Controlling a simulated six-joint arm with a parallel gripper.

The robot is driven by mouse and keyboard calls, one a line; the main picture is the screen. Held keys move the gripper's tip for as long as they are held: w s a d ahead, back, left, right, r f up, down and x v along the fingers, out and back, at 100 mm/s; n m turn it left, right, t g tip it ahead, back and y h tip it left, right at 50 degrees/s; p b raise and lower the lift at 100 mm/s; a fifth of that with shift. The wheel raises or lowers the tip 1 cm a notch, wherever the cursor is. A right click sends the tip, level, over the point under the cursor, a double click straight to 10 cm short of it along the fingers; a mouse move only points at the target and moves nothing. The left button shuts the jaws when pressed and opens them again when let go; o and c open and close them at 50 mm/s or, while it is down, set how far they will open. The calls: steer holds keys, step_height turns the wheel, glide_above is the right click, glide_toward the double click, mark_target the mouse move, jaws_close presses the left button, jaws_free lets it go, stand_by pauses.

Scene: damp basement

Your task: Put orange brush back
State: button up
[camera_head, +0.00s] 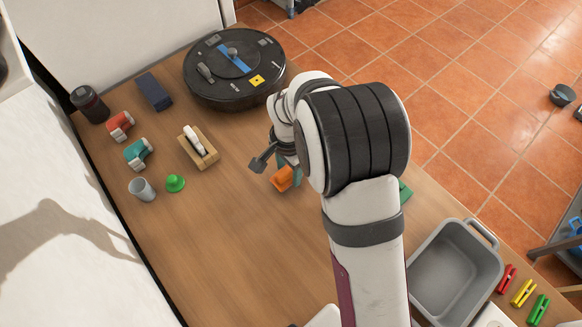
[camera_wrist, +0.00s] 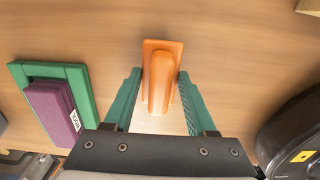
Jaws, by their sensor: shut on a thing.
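The orange brush (camera_wrist: 160,75) lies between the green fingers of my gripper (camera_wrist: 160,100) in the wrist view. The fingers are shut on its sides, and its far end reaches past the fingertips. In the head view the orange brush (camera_head: 284,178) shows just below my gripper (camera_head: 290,172), over the middle of the table. My arm hides part of this area. I cannot tell whether the brush touches the table.
A purple block (camera_wrist: 55,107) lies on a green base (camera_wrist: 78,75) left of the brush. The black round device (camera_head: 215,90) stands at the back. A wooden holder (camera_head: 211,157), green hat-shaped piece (camera_head: 175,183) and grey cup (camera_head: 142,189) stand left; a grey bin (camera_head: 455,270) stands right. Front-left table is clear.

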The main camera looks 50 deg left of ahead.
steer(key=shift+f, duration=0.65)
steer(key=shift+f, duration=0.15)
steer(key=o, duration=1.3)
